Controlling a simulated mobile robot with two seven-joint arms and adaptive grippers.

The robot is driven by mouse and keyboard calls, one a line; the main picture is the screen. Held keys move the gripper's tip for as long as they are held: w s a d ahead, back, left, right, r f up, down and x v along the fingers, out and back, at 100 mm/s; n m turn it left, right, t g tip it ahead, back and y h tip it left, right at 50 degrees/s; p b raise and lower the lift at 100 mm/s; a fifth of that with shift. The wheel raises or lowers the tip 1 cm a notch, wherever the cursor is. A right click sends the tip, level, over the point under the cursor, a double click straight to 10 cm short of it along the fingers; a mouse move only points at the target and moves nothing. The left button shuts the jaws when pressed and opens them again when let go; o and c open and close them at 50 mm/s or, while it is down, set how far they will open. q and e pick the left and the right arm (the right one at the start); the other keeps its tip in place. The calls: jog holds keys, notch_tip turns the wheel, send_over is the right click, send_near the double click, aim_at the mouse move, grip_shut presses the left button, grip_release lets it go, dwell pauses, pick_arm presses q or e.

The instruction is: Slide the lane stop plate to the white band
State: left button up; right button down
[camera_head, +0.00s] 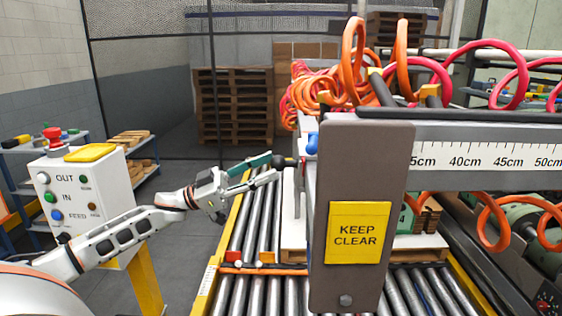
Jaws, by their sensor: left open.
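A thin orange bar (262,270) with upright orange tabs lies across the rollers at lower centre; it looks like the lane stop plate, but I cannot be sure. A short white marked strip (208,279) on the yellow left rail may be the white band. My left gripper (277,168) is open above the roller lane, beyond and above the orange bar, apart from it. One finger looks teal, the other pale. A dark round knob (278,160) is at the fingertips; I cannot tell whether they touch. My right gripper is not in view.
A brown upright plate with a yellow KEEP CLEAR sign (358,232) hides part of the lane. A centimetre scale beam (480,158) and coiled hoses (353,62) are at right. A control box (82,195) stands at left. Rollers (250,225) left of the plate are bare.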

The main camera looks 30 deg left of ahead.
aim_at(279, 163)
pick_arm(q)
jog(key=shift+p+x, duration=0.3)
jog(key=shift+x, duration=1.7)
grip_shut()
